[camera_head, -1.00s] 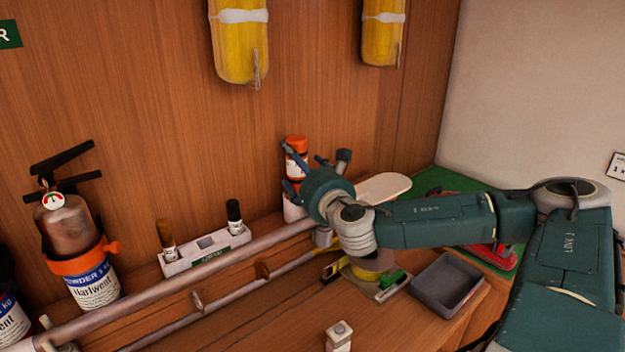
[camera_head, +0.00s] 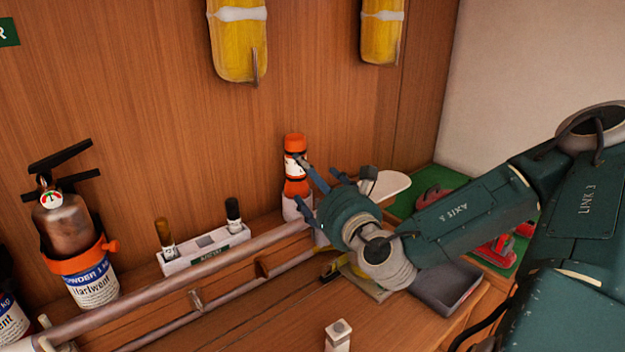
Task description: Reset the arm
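My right arm comes in from the right. Its gripper (camera_head: 304,186) points left and toward the back wall above the wooden bench. My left gripper is not in view.
A metal rail (camera_head: 180,290) runs along the bench. A white holder (camera_head: 205,250) with two small bottles stands behind it. A fire extinguisher (camera_head: 75,240) is at left. A grey tray (camera_head: 448,290) and green mat (camera_head: 425,183) lie partly under my arm. Yellow cases (camera_head: 238,40) hang above.

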